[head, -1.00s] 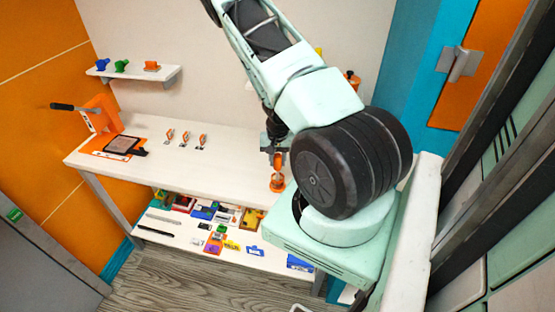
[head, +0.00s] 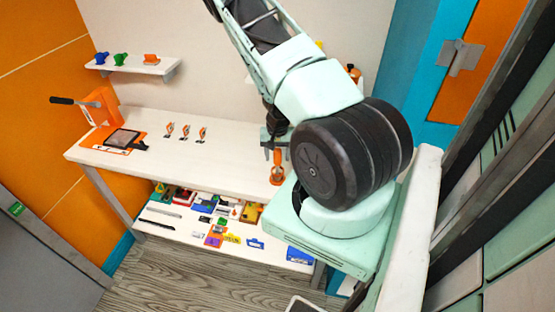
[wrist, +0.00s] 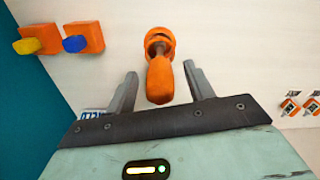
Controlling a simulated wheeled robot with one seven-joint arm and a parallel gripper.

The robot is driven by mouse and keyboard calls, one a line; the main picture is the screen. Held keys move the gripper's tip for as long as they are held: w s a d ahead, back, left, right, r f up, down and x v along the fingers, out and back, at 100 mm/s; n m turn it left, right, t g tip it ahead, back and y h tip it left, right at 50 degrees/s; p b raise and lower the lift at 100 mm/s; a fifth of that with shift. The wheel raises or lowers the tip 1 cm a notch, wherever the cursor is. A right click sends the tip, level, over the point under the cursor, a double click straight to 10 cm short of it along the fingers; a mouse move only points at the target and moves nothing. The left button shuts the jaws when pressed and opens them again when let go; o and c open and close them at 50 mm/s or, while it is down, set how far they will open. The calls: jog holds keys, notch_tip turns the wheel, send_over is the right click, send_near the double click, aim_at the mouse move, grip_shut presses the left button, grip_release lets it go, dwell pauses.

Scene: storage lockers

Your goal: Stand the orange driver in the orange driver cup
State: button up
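The orange driver (wrist: 160,80) stands with its handle up. Its grey shaft goes down into a round orange cup (wrist: 160,37) on the white worktop. In the head view the driver (head: 277,158) looks roughly upright above the cup (head: 277,180) at the bench's right part. My gripper (wrist: 160,82) is open, with one finger on each side of the handle and visible gaps between. It also shows above the driver in the head view (head: 276,150). How deep the shaft sits in the cup is hard to tell.
Orange blocks with yellow (wrist: 26,46) and blue (wrist: 75,44) parts lie to the left in the wrist view. Several small orange-marked items (head: 185,130) stand mid-bench. An orange press (head: 100,108) is at the left end. A lower shelf (head: 165,232) holds many small parts.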

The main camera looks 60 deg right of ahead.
notch_tip(320, 180, up, 17)
jog(key=p, duration=0.1)
jog(key=shift+r, duration=0.2)
dwell(0.5)
jog(key=shift+a, duration=0.15)
jog(key=w+a+f+n+t+h+b, duration=0.15)
jog(key=w+a+n+t+b, duration=0.4)
jog(key=w+a, duration=0.85)
jog(key=s+a+n+b, duration=0.1)
jog(key=a+n+b, duration=0.5)
jog(key=a, duration=1)
jog(key=s+a+n+g+y+b, duration=0.1)
jog(key=s+a+n+g+b, duration=0.1)
jog(key=s+a, duration=0.7)
jog(key=s+a+f+n+g+y+b, duration=0.1)
jog(key=s+a+n+g+b, duration=0.2)
jog(key=s, duration=1.1)
jog(key=a+n+b, duration=0.2)
jog(key=a+n, duration=0.1)
jog(key=a, duration=0.2)
jog(key=shift+s+a+f, duration=0.3)
jog(key=shift+s+a, duration=0.1)
